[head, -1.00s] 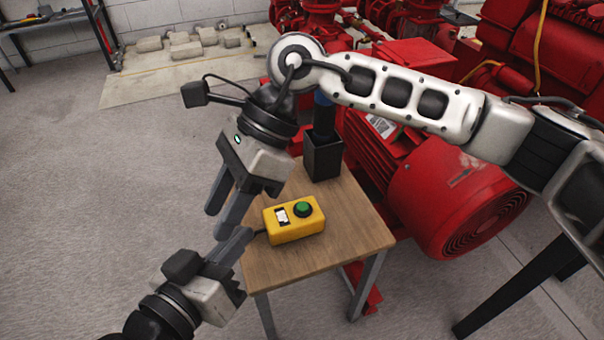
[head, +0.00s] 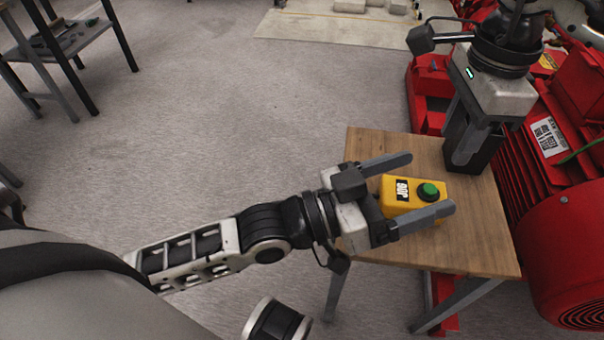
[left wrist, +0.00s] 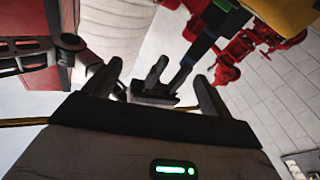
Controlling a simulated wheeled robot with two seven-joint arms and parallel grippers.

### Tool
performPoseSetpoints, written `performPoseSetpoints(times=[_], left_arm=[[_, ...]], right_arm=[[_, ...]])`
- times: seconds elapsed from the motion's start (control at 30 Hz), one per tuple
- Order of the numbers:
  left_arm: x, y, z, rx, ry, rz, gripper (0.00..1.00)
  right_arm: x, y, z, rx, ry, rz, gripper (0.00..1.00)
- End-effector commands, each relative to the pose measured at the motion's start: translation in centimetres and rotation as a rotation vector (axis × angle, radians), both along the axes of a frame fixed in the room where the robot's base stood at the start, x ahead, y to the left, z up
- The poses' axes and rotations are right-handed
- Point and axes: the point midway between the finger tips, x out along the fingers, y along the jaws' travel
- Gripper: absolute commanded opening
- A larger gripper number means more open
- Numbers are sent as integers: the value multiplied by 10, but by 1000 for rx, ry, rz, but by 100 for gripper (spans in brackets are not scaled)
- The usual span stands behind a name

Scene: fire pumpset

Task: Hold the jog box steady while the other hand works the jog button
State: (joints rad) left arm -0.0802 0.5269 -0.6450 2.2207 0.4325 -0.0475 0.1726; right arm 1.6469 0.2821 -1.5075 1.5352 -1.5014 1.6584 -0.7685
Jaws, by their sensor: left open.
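The yellow jog box (head: 398,206) sits on the small wooden table, with a white label and a green jog button (head: 429,191) on top. My left gripper (head: 428,183) reaches in from the left in the head view. Its fingers are spread, one on the far side of the box and one on the near side. The near finger hides part of the box's front side; I cannot tell whether either finger touches it. My right gripper (head: 462,140) points down at the table's back right, in front of a black holder, apart from the box. Its finger gap is unclear.
The wooden table (head: 470,246) has bare room in front of the box. The black holder (head: 488,154) stands at its back right. A red motor (head: 572,240) is close along the right side. A dark bench (head: 62,42) stands far left; open floor lies between.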

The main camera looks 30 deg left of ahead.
Motion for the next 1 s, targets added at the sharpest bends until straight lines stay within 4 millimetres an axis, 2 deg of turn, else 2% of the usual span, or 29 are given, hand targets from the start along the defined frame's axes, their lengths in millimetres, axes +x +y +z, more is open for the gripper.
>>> performPoseSetpoints(times=[0.17,0.27,0.4,0.5,0.63,0.8,1.0], left_arm=[[38,21,-12,113,-184,-74,84],[33,36,-38,155,-205,-175,84],[29,81,-70,215,-192,-288,84],[24,117,-85,250,-163,-342,84],[19,150,-95,273,-130,-380,84],[15,166,-98,279,-111,-398,84],[16,160,-98,277,-111,-401,84]], right_arm=[[0,0,0,1,0,0,36],[0,0,0,1,0,0,36],[0,0,0,1,0,0,36],[0,0,0,1,0,0,36],[0,0,0,1,0,0,36],[0,0,0,1,0,0,36],[0,0,0,1,0,0,36]])
